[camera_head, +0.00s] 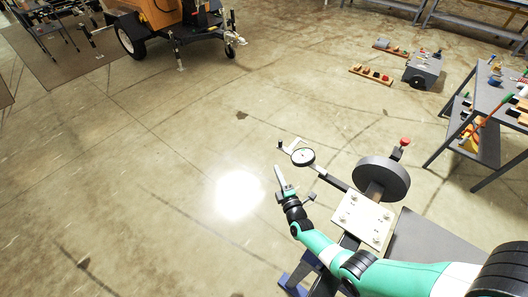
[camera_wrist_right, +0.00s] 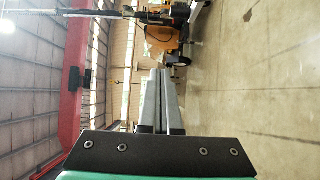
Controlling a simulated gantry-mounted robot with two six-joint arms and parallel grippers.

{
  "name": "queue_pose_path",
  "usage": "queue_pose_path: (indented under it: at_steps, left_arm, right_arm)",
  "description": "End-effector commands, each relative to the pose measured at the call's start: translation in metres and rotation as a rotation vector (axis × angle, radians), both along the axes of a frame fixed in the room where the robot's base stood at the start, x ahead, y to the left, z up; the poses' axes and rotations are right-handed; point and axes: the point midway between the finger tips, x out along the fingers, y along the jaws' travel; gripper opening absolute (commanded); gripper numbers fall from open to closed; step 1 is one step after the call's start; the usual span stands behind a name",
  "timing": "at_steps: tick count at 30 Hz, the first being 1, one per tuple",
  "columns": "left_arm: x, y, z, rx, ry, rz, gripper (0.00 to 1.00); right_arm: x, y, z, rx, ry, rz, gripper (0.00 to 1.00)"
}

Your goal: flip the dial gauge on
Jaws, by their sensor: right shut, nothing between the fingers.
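The dial gauge (camera_head: 303,157) shows in the camera_head view as a small round white face with a dark rim, near a white bracket-like piece (camera_head: 289,146). A dark bar runs from it toward a large grey disc (camera_head: 383,178). My right gripper (camera_head: 278,171) is shut and empty, just left of and below the gauge in the picture, with a visible gap. In the right wrist view my shut fingers (camera_wrist_right: 160,78) point toward the far hall, and the gauge is not seen there. My left gripper is not in view.
A pale bolted plate (camera_head: 363,219) and a red knob (camera_head: 405,142) sit by the grey disc. A workbench with tools (camera_head: 490,98) stands at the right, a grey box (camera_head: 423,70) behind it. An orange wheeled trailer (camera_head: 160,15) is at the back left. The floor at left is open.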

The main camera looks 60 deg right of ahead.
Motion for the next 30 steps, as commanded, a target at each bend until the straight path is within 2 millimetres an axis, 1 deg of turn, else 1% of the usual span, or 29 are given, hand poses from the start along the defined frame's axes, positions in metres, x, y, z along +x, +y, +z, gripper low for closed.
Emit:
queue_pose_path:
  at_steps: [1, 3, 7, 17, 20, 23, 30]
  left_arm:
    - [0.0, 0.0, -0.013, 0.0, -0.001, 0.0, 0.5]
    - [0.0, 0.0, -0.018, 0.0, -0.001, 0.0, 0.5]
    - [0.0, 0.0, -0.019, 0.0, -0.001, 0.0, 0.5]
    - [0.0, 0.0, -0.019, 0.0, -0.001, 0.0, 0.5]
    - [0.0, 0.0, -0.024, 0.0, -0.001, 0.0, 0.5]
    - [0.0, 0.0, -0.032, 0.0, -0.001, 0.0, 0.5]
    - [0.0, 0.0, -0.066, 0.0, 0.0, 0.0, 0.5]
  right_arm:
    - [-0.008, -0.004, -0.019, 0.004, 0.01, -0.013, 0.0]
    - [-0.013, -0.007, -0.025, 0.007, 0.014, -0.024, 0.0]
    - [-0.015, -0.011, -0.026, 0.006, 0.012, -0.033, 0.0]
    - [-0.013, -0.012, -0.025, 0.007, 0.012, -0.033, 0.0]
    - [-0.008, -0.017, -0.027, 0.007, 0.012, -0.033, 0.0]
    - [0.003, -0.026, -0.027, 0.005, 0.009, -0.033, 0.0]
    - [0.041, -0.061, -0.031, 0.003, 0.009, -0.033, 0.0]
